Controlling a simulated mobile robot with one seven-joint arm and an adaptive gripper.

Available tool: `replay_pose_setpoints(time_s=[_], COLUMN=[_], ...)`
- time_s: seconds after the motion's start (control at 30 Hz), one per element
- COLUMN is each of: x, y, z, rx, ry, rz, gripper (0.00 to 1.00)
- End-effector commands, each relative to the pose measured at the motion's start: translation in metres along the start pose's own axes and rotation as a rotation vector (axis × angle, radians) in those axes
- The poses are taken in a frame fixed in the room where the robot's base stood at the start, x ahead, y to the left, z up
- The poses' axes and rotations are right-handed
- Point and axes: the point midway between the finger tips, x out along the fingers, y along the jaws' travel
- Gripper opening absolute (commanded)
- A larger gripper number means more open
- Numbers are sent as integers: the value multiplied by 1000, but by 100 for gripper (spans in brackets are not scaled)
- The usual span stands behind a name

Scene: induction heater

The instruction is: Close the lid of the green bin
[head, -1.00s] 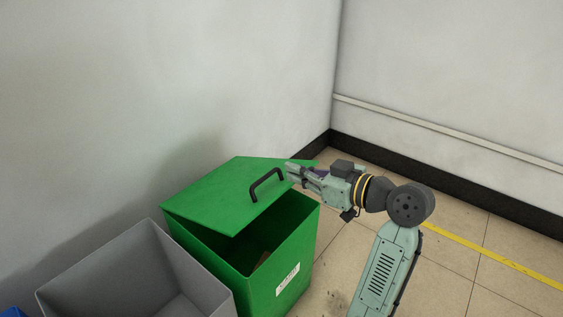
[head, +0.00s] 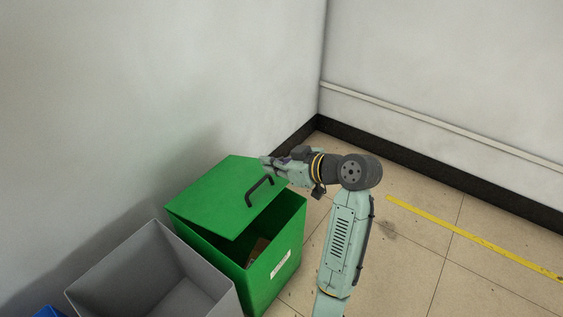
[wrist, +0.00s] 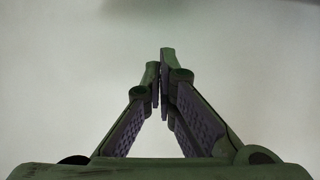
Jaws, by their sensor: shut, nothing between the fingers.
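The green bin (head: 279,252) stands on the floor against the wall, with a white label on its front. Its green lid (head: 215,194) is partly open, tilted with its front edge raised above the bin's opening. A dark handle (head: 259,190) is on the lid. Something brown (head: 258,250) shows inside the bin. My gripper (head: 266,162) is above the lid, beyond the handle, and hides part of the lid's right side; I cannot tell whether it touches the lid. In the wrist view my gripper (wrist: 161,80) is shut and empty, facing a plain pale wall.
An open grey bin (head: 150,272) stands at the left of the green one. A bit of a blue thing (head: 47,312) shows at the lower left corner. Walls close in behind. The tiled floor at the right, with a yellow line (head: 470,239), is clear.

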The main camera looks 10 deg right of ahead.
Motion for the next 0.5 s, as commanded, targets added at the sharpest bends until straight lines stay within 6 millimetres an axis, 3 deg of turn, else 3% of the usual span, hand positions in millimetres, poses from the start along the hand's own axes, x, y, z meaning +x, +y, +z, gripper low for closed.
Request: replay_pose_setpoints(time_s=[0.2,0.3,0.5], x=[46,47,51], y=[-1,0,0], z=[-1,19,36], rx=[0,6,2], ry=[-1,-1,0], rz=[-3,1,1], gripper=[0,0,0])
